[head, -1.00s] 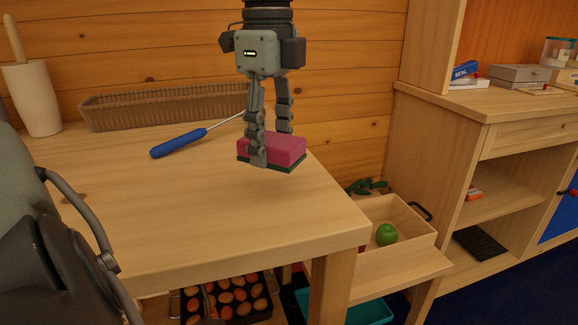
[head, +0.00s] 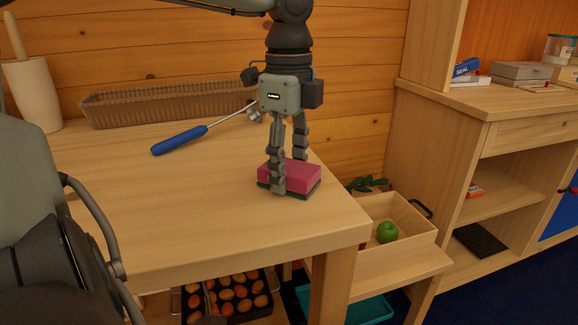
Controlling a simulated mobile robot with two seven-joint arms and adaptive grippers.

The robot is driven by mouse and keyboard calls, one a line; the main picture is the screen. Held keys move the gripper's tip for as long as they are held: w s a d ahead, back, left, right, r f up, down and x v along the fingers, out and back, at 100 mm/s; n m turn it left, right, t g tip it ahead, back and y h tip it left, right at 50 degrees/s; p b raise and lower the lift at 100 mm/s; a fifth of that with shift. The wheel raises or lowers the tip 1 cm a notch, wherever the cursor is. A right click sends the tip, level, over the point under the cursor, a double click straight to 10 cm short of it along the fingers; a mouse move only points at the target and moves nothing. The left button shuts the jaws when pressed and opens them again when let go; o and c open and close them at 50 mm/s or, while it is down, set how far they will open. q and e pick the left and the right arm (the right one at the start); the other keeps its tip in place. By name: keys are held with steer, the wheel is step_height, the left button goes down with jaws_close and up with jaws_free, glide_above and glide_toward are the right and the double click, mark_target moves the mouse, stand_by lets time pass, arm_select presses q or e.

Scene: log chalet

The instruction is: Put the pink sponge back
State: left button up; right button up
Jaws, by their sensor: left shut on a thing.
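The pink sponge (head: 297,173) has a dark green underside and is between the fingers of my left gripper (head: 288,182). The gripper points straight down and is shut on the sponge. The sponge is level, over the right part of the wooden table (head: 190,225), close to its right edge. I cannot tell whether its underside touches the tabletop. The near finger hides part of the sponge. My right gripper is not in view.
A blue-handled tool (head: 180,140) lies behind and left of the sponge. A long ribbed basket (head: 165,107) stands along the wall. A wooden crate (head: 405,222) with a green apple (head: 387,232) is lower right. A tray of eggs (head: 262,308) is below. The table's front left is clear.

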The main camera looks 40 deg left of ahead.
mark_target(289, 166)
arm_select(q)
steer(key=shift+f, duration=0.15)
steer(key=o, duration=1.1)
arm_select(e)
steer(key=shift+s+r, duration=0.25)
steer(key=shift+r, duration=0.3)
arm_select(q)
step_height(289, 166, up, 2)
steer(key=shift+w, duration=0.1)
step_height(289, 166, up, 10)
steer(key=shift+r+p, duration=0.25)
steer(key=shift+p, duration=0.15)
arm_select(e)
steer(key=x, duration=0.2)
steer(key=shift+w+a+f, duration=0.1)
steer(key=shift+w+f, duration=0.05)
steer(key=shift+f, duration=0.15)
